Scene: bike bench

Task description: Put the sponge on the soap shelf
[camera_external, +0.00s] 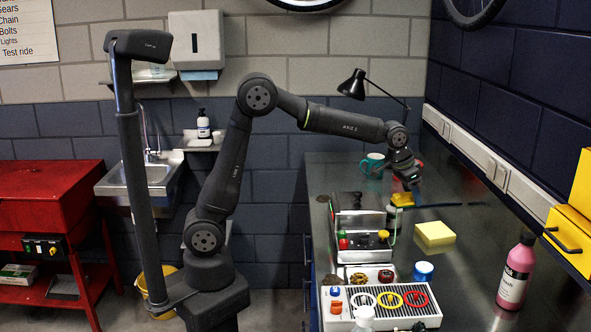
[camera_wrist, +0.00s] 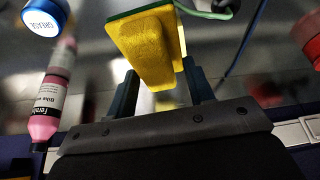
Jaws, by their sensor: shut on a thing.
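The sponge (camera_wrist: 152,45) is yellow with a green layer, and in the wrist view it sits between my two fingers. My gripper (camera_wrist: 160,88) is shut on it. In the external view my gripper (camera_external: 407,187) points down over the steel bench, with the yellow sponge (camera_external: 402,199) at its tips. The sponge appears to be held above the bench top; the exact gap cannot be told. The soap shelf (camera_external: 196,148) is on the wall by the sink, left of my arm, with a pump bottle (camera_external: 203,126) standing on it.
The bench holds a yellow note block (camera_external: 435,233), a pink bottle (camera_external: 514,272), a blue-lidded grease pot (camera_external: 423,271), a teal mug (camera_external: 373,165), a button box (camera_external: 362,240) and a tray of coloured rings (camera_external: 380,305). A black lamp (camera_external: 354,84) stands behind. The sink (camera_external: 140,178) is left of the shelf.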

